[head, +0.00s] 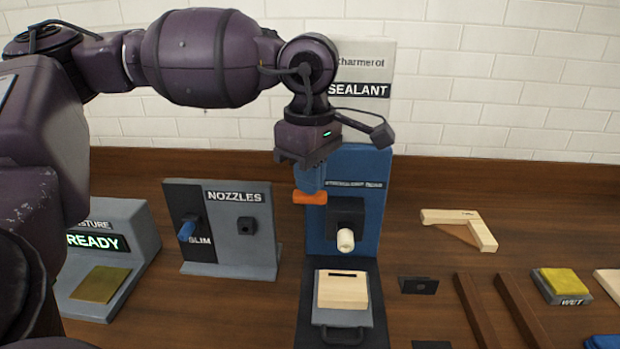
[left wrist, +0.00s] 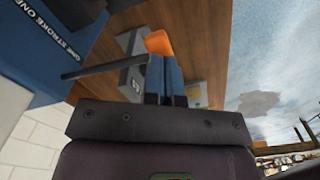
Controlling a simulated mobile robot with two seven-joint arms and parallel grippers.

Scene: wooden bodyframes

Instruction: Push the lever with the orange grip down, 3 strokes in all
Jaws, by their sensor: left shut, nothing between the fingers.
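The lever's orange grip (head: 310,198) sticks out to the left of the blue sealant stand (head: 374,205) in the head view. My left gripper (head: 311,188) points down right above the grip, its blue fingers shut with nothing between them. The fingertips look at or very near the grip; contact is not certain. In the left wrist view the orange grip (left wrist: 158,42) shows just beyond the closed fingers (left wrist: 165,98). A dark lever bar (left wrist: 112,66) runs from the blue stand toward them. My right gripper is not in view.
A cream nozzle (head: 345,240) points out over a slotted wooden block (head: 343,290) on the stand's tray. A grey nozzle rack (head: 228,228) stands left, beside a READY display (head: 95,242). A wooden corner piece (head: 480,232), dark rails (head: 500,305) and a yellow sponge (head: 562,282) lie right.

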